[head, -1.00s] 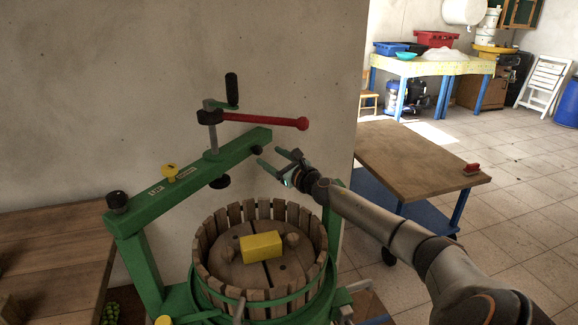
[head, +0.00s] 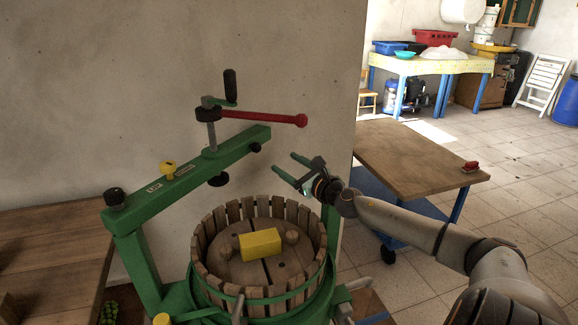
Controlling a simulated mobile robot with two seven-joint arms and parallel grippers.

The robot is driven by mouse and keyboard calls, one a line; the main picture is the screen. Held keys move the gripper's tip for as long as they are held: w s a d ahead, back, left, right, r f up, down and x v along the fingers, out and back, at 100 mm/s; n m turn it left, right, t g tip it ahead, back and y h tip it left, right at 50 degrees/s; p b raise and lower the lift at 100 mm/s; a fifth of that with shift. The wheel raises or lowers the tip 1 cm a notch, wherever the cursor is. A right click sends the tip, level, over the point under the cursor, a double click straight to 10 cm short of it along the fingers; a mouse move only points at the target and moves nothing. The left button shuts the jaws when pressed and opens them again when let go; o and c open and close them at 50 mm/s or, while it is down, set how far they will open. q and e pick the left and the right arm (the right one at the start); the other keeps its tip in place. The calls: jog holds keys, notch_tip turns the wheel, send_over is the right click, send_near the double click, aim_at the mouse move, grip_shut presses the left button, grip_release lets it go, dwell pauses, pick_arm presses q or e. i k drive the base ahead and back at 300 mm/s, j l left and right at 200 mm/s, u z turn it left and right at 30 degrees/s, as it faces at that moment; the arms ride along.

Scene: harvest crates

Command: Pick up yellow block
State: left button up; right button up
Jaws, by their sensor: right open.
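The yellow block (head: 260,244) lies on the round wooden pressing plate (head: 232,262) inside the slatted wooden basket (head: 213,285) of a green fruit press. Wooden knobs sit on the plate on either side of the block. My right gripper (head: 287,168) is open and empty. It is above and to the right of the block, near the far right rim of the basket, with its green fingers pointing left. My left gripper is not in view.
The press's green beam (head: 190,182) crosses above the basket's left side, with a red-handled crank (head: 260,117) on top. A wooden table (head: 415,158) stands to the right. A plain wall is behind the press.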

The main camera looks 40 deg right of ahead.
aim_at(262, 244)
jog(key=k+j, duration=0.1)
jog(key=k, duration=0.4)
jog(key=k+j, duration=0.1)
jog(key=k, duration=0.4)
